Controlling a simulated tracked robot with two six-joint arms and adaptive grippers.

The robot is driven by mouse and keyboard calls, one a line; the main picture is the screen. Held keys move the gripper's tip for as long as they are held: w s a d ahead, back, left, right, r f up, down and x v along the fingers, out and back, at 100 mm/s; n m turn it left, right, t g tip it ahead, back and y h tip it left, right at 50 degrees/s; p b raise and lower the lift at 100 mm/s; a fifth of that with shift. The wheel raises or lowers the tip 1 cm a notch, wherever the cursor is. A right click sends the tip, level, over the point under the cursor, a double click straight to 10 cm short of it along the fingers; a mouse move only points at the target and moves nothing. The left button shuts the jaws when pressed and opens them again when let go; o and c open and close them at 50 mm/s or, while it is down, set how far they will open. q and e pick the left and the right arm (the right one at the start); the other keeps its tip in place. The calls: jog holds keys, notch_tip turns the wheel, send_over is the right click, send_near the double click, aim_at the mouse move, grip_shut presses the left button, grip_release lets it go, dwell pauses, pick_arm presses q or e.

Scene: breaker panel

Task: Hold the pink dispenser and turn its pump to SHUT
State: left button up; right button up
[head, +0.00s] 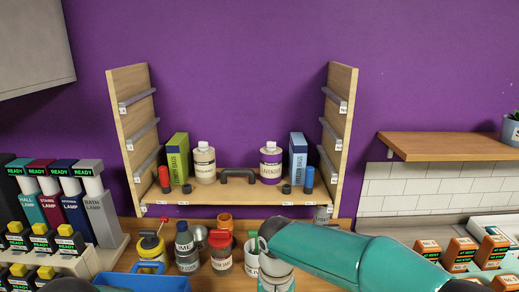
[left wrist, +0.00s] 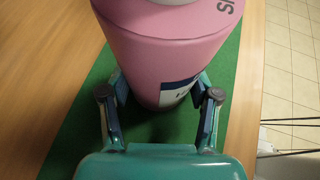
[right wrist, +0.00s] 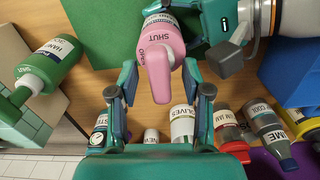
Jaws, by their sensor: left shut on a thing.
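The pink dispenser (left wrist: 155,50) stands over a green mat in the left wrist view, with lettering on its shoulder cut off at the frame's edge. My left gripper (left wrist: 162,98) is shut on its body. In the right wrist view the dispenser's pink pump (right wrist: 158,62) has its spout toward me, with the words SHUT and OPEN on the collar behind it. My right gripper (right wrist: 160,82) is open, its fingers on either side of the spout; I cannot make out any contact. The head view shows neither the dispenser nor the fingertips.
In the right wrist view a green pump bottle (right wrist: 40,68) is at left and an OLIVES jar (right wrist: 182,125) beyond the fingers. A wooden shelf (head: 225,192) with bottles stands at the back. Several jars, including a red-lidded one (head: 221,250), crowd the counter.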

jog(key=shift+r, duration=3)
pick_arm(q)
jog(key=o, duration=1.4)
jog(key=shift+c, duration=0.2)
jog(key=shift+r, duration=0.1)
